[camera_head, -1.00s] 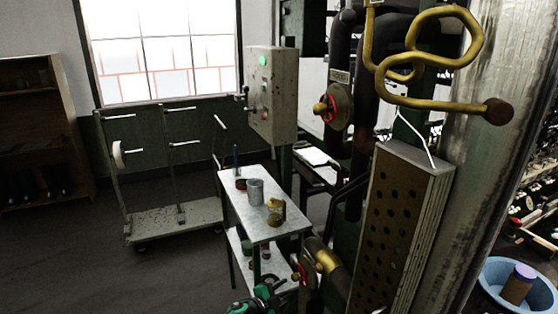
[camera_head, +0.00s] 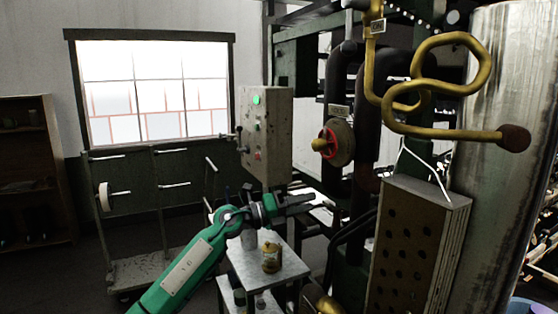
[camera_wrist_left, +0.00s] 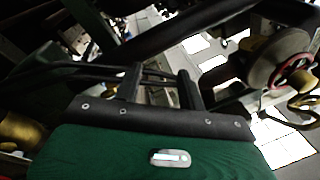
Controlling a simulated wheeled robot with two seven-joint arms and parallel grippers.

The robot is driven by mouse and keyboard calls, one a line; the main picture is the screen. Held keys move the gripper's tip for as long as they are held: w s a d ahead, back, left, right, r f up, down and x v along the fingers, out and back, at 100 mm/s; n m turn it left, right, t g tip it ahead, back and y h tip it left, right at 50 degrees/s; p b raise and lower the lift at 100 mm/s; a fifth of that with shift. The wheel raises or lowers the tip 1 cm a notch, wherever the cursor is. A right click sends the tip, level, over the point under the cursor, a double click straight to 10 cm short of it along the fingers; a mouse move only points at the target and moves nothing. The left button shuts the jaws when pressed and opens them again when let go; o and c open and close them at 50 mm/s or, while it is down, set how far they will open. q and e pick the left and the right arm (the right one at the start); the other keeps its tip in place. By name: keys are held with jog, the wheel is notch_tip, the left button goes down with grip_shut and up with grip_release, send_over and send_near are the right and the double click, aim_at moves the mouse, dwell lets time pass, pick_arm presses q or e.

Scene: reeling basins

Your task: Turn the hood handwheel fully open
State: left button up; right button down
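A red handwheel (camera_head: 325,144) with a yellow hub sits on a round valve body on the dark pipes, below a small label plate (camera_head: 339,111) that I cannot read. Its red rim also shows at the right of the left wrist view (camera_wrist_left: 294,72). My left gripper (camera_head: 310,203) is below and a little left of this wheel, apart from it. In the left wrist view its two fingers (camera_wrist_left: 157,88) stand apart with nothing between them. My right gripper is not in view.
A grey control box (camera_head: 264,137) stands left of the wheel. A small metal table (camera_head: 252,270) with a brass-coloured jar (camera_head: 271,257) is below my arm. Bent brass pipes (camera_head: 440,133) and a perforated panel (camera_head: 405,250) are to the right.

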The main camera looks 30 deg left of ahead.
aim_at(314, 145)
pick_arm(q)
jog(key=s+d+r+m+y+b, duration=0.2)
jog(key=s+r+m+y, duration=0.2)
jog(key=s+r+m, duration=0.85)
jog(key=w+d+r+n+p, duration=0.2)
jog(key=r+p, duration=0.1)
jog(key=w+d+r+n+p, duration=0.1)
jog(key=w+r, duration=0.1)
jog(key=shift+d+n+t, duration=0.1)
jog(key=shift+n+t, duration=0.15)
jog(key=shift+t, duration=0.05)
jog(key=shift+w+d+p, duration=0.1)
jog(key=shift+w+p, duration=0.15)
jog(key=shift+p, duration=0.05)
jog(key=shift+w+f, duration=0.1)
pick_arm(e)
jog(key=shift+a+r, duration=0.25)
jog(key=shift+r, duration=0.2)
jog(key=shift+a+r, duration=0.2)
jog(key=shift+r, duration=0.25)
pick_arm(q)
jog(key=shift+c, duration=0.2)
